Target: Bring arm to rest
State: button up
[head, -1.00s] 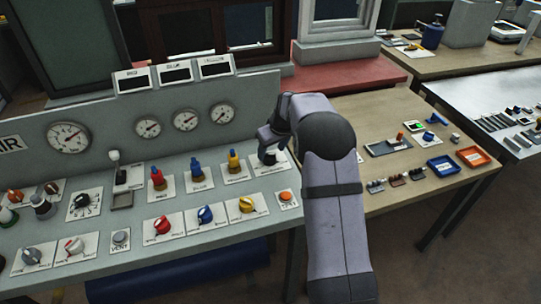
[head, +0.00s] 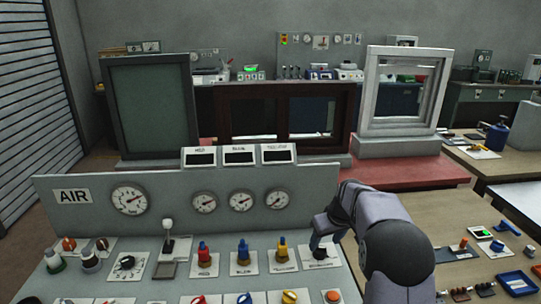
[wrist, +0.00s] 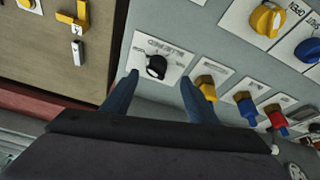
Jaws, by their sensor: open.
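My gripper (head: 322,236) is over the right end of the grey control panel (head: 100,283). In the wrist view, my gripper (wrist: 158,82) is open, with its two blue-grey fingers spread. A black knob (wrist: 156,66) on a white label plate shows between and just beyond the fingertips. I cannot tell how far the fingertips are from it. In the head view the same knob (head: 320,253) is partly hidden by my gripper. My arm reaches in from the lower right and is bent at the elbow.
Yellow (head: 283,250), blue (head: 242,252) and red (head: 204,254) knobs stand left of my gripper. Gauges and three small displays rise behind. A wooden table (head: 420,215) with small parts and a blue tray (head: 517,283) lies right. Three upright frames stand at the back.

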jog(key=s+a+f+m+g, duration=0.1)
jog(key=s+a, duration=0.1)
jog(key=s, duration=0.9)
jog(key=s+a+f+m+g, duration=0.1)
jog(key=s+a+f+g, duration=0.1)
jog(key=s, duration=1)
jog(key=s+a+f+g, duration=0.1)
jog(key=s+a, duration=0.3)
jog(key=s, duration=0.8)
jog(key=shift+s+a+f+m+h, duration=0.15)
jog(key=shift+a+f+m+h, duration=0.15)
jog(key=shift+m, duration=0.1)
